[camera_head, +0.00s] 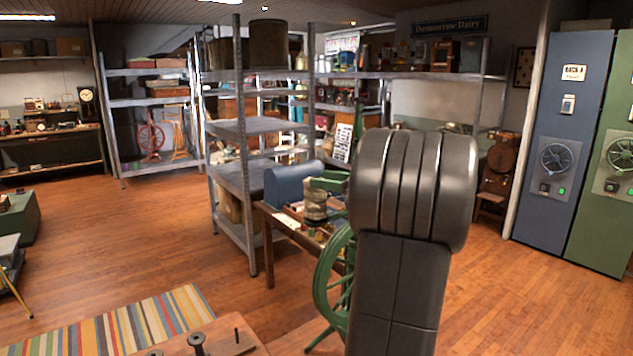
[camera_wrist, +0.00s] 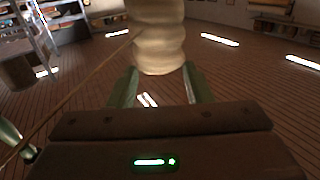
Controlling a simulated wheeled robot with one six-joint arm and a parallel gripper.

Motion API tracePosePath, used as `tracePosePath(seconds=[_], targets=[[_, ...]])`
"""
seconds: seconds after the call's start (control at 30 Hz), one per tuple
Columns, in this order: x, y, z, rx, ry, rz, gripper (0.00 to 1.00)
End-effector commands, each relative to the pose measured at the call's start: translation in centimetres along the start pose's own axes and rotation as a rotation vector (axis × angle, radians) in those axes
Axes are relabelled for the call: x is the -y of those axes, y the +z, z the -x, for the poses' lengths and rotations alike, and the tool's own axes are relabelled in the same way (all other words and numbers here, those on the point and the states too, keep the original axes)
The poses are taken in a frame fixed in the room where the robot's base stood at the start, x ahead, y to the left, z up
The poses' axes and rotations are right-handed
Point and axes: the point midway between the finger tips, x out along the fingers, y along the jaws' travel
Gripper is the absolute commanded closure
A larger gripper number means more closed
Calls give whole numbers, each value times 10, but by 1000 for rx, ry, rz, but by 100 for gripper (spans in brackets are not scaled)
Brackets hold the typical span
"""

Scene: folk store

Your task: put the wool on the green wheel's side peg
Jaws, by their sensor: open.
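The green wheel (camera_head: 335,280) stands right of centre in the head view, with its right part hidden behind my dark arm. I cannot make out its side peg. In the wrist view, a cream, ridged bundle that looks like the wool (camera_wrist: 159,36) is at the top centre. My gripper (camera_wrist: 159,72) has its two green fingers apart, one on each side below the bundle. The bundle's lower end is between or just beyond the fingertips; contact cannot be told.
A cluttered wooden table (camera_head: 285,228) stands behind the wheel, beside a metal shelf (camera_head: 240,190). A wooden surface with dark pegs (camera_head: 225,340) is at the front. A striped rug (camera_head: 120,325) lies at left. The floor at left is mostly clear. Tall blue (camera_head: 560,130) and green cabinets stand right.

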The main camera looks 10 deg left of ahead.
Motion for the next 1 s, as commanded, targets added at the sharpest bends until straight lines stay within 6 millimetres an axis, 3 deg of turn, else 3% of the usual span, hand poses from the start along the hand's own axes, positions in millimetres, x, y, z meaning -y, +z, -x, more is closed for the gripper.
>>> tracePosePath(seconds=[0.3,0.5,1.0], targets=[[-1,2,70,1,5,1,55],[-1,2,97,1,3,0,55],[0,0,105,1,0,-1,55]])
